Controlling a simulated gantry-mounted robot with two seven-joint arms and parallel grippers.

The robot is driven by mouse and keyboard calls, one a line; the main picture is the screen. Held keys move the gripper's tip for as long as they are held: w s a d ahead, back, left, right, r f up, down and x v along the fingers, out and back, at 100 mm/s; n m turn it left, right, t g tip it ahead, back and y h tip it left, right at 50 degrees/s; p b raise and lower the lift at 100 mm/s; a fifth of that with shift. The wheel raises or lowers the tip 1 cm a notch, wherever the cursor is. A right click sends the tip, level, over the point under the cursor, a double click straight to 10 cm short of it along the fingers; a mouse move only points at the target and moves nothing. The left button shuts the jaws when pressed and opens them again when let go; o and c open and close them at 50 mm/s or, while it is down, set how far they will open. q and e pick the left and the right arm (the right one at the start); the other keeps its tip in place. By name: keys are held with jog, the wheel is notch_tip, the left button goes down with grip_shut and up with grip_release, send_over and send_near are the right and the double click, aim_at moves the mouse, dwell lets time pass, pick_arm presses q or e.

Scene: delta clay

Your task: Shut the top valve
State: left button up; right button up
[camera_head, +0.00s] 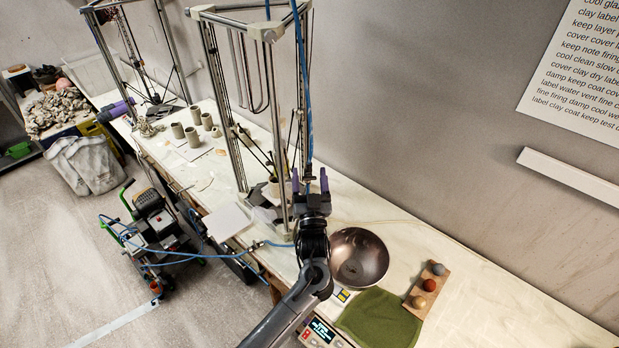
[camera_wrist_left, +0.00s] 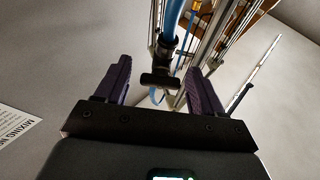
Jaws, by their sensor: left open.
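A blue hose (camera_head: 304,80) hangs down beside the near delta printer frame (camera_head: 278,120). In the left wrist view a dark valve (camera_wrist_left: 166,46) sits on this hose (camera_wrist_left: 172,14), with a short black T-shaped handle (camera_wrist_left: 160,79) facing me. The handle's bar lies crosswise in the picture. My left gripper (camera_head: 310,180) is at the hose's lower part, beside the printer frame. Its two purple fingers are apart (camera_wrist_left: 158,66), one on each side of the valve handle, with visible gaps. In the head view the gripper hides most of the valve. My right gripper is not in view.
Clay cups (camera_head: 193,136) stand further back on the table. Another delta printer (camera_head: 180,50) stands behind. A wall is on the right.

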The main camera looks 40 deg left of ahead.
pick_arm(q)
jog(key=b+v, duration=0.3)
jog(key=v, duration=0.7)
jog(key=shift+s+d+b, duration=0.25)
jog(key=shift+d+b, duration=0.05)
jog(key=shift+f, duration=0.15)
